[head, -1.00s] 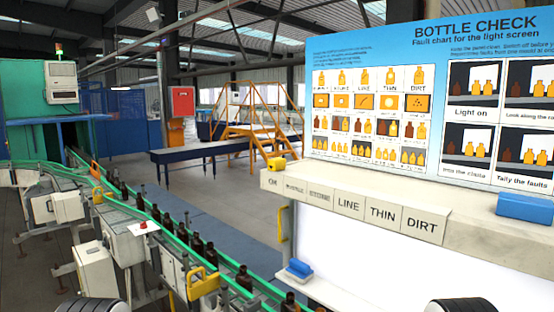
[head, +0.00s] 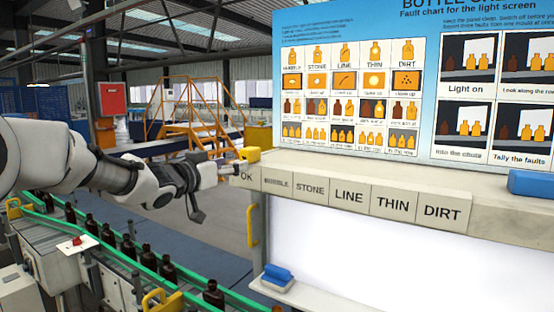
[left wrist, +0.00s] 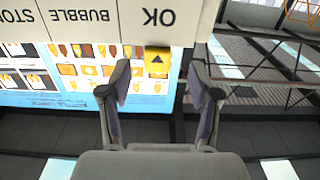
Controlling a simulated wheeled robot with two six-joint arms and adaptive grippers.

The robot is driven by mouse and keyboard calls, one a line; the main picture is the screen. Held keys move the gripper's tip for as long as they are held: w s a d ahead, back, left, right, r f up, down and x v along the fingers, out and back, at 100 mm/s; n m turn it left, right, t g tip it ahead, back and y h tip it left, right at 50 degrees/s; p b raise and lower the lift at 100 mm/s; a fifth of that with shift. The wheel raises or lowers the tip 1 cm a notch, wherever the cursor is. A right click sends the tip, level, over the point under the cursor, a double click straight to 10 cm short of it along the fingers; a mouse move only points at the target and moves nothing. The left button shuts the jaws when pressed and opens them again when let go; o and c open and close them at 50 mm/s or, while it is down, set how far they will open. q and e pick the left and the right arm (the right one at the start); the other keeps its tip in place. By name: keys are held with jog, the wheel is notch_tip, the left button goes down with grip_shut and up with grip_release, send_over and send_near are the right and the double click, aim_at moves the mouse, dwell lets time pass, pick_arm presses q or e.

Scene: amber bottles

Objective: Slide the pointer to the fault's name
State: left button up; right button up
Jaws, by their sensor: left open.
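The yellow pointer (head: 247,155) sits on the ledge at the left end of the label strip (head: 345,193), above OK. The strip reads OK, BUBBLE, STONE, LINE, THIN and DIRT; BUBBLE is hard to read in the head view. My left gripper (head: 228,170) is at the strip's left end, close to the pointer. In the left wrist view, the pointer (left wrist: 157,61) with its black arrow shows between the spread, open fingers (left wrist: 160,78), with gaps on both sides. Whether they reach around it in depth is unclear. My right gripper is out of view.
A fault chart (head: 350,95) stands behind the ledge (head: 400,175). A blue block (head: 530,183) lies on the ledge at the right, another blue item (head: 278,274) below. A conveyor with dark bottles (head: 149,260) runs at lower left. Ledge space right of the pointer looks clear.

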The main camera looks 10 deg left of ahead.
aim_at(246, 150)
pick_arm(q)
jog(key=shift+w+a+r+p, duration=0.1)
jog(key=shift+w+r+p, duration=0.2)
jog(key=shift+r, duration=0.3)
jog(key=shift+w+r+p, duration=0.15)
jog(key=shift+w+r, duration=0.15)
jog(key=shift+r, duration=0.25)
jog(key=w+d+p, duration=0.1)
jog(key=w, duration=0.1)
jog(key=w+d+p, duration=0.1)
jog(key=w+d, duration=0.1)
jog(key=shift+w+r+p, duration=0.1)
jog(key=shift+r+p, duration=0.1)
jog(key=shift+p, duration=0.15)
jog(key=shift+w+d+f+p, duration=0.1)
jog(key=shift+w+f+p, duration=0.1)
jog(key=shift+w, duration=0.35)
jog(key=shift+w+d+f+p, duration=0.1)
jog(key=shift+w+p, duration=0.1)
jog(key=shift+w, duration=0.3)
jog(key=shift+w+a+f, duration=0.1)
jog(key=shift+w+a, duration=0.05)
jog(key=shift+a, duration=0.05)
jog(key=shift+s, duration=0.2)
jog(key=shift+c, duration=0.3)
jog(key=shift+d, duration=0.1)
grip_shut()
